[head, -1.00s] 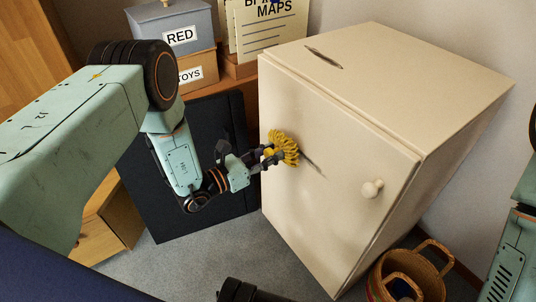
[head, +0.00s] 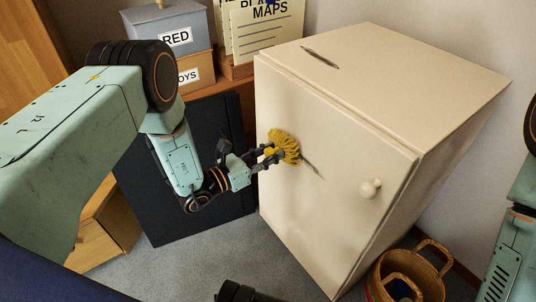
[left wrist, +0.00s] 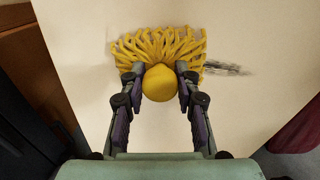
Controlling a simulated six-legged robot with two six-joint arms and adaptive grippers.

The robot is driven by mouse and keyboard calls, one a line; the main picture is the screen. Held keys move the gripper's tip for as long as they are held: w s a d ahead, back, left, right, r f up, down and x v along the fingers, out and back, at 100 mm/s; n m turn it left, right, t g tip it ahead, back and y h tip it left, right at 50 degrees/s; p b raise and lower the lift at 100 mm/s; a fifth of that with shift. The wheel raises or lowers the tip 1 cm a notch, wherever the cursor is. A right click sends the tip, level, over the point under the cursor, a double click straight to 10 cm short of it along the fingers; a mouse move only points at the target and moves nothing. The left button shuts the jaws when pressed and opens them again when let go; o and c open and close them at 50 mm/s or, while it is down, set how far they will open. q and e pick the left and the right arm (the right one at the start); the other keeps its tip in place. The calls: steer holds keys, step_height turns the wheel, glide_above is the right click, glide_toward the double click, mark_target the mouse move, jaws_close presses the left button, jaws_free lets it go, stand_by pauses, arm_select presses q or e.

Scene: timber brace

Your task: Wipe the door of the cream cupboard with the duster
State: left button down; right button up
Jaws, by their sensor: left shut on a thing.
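The cream cupboard (head: 400,90) stands at the right of the head view, with its door (head: 310,210) facing me and a round knob (head: 371,188) on the door's right side. My left gripper (head: 270,155) is shut on the yellow duster (head: 285,146). The duster's strands lie against the upper left part of the door. In the left wrist view the duster (left wrist: 160,82) sits between the fingers, strands fanned out on the cream surface. A dark smudge (left wrist: 228,69) shows just right of the strands; it also shows in the head view (head: 311,162). My right gripper is not clearly seen.
A dark flat panel (head: 190,150) stands left of the cupboard. A wicker basket (head: 420,278) stands on the floor close to the cupboard's lower right. A dark mark (head: 320,56) lies on the cupboard top.

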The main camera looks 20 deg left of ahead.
mark_target(289, 156)
arm_select(q)
steer(key=shift+w+d, duration=0.2)
steer(key=shift+w, duration=0.1)
steer(key=shift+s+d+p, duration=0.3)
steer(key=shift+s+d, duration=0.95)
steer(key=shift+d, duration=0.2)
steer(key=shift+s+d+p, duration=0.3)
steer(key=shift+s+d, duration=0.25)
steer(key=shift+d, duration=0.3)
steer(key=shift+s+d+p, duration=0.25)
steer(key=shift+s+d, duration=0.3)
steer(key=shift+d, duration=0.25)
